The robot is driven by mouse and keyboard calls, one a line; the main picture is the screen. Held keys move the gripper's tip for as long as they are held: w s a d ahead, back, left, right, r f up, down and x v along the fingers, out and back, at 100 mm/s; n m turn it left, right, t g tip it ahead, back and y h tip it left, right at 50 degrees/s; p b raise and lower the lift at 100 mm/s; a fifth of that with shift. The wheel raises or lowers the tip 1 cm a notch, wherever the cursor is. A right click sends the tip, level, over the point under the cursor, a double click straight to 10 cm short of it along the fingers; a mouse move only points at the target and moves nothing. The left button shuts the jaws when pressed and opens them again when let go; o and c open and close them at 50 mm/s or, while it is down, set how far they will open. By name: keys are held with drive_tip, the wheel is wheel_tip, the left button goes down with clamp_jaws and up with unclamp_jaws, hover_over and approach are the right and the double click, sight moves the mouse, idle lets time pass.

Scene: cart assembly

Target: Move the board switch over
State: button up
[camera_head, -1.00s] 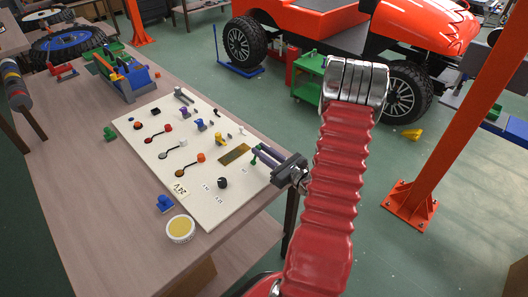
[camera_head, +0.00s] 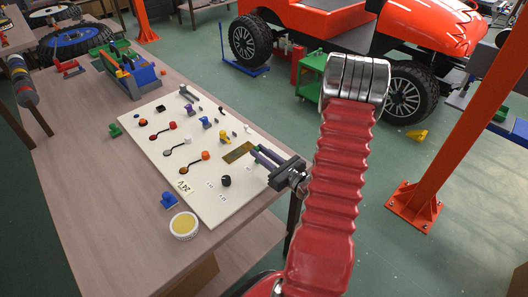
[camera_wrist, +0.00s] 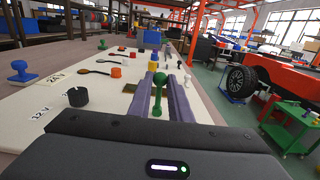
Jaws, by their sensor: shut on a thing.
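The white board (camera_head: 213,200) lies on the table with several coloured switches and knobs on it. My gripper (camera_head: 257,152) reaches over the board's right edge, near a brass plate (camera_head: 238,152). In the wrist view my gripper (camera_wrist: 160,82) has its two purple fingers on either side of a green switch lever (camera_wrist: 159,92) with a rounded top, and is shut on it. The lever looks roughly upright there. In the head view the green lever is hidden by the fingers. A black knob (camera_head: 225,181) stands on the board nearby; it also shows in the wrist view (camera_wrist: 78,97).
A blue stamp-like piece (camera_head: 169,200) and a round yellow-topped tub (camera_head: 184,225) are at the board's near left. A blue and green holder (camera_head: 136,78) stands at the far end of the table. A green cart (camera_head: 312,75) and orange post (camera_head: 450,130) stand on the floor.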

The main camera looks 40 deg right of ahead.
drive_tip(key=shift+a, duration=0.5)
drive_tip(key=shift+a+f, duration=0.3)
drive_tip(key=shift+a, duration=0.45)
drive_tip(key=o, duration=0.9)
drive_tip(key=shift+s+d, duration=0.1)
drive_tip(key=shift+s, duration=0.05)
drive_tip(key=s, duration=1.3)
drive_tip(key=shift+s+d, duration=0.15)
drive_tip(key=shift+s, duration=0.15)
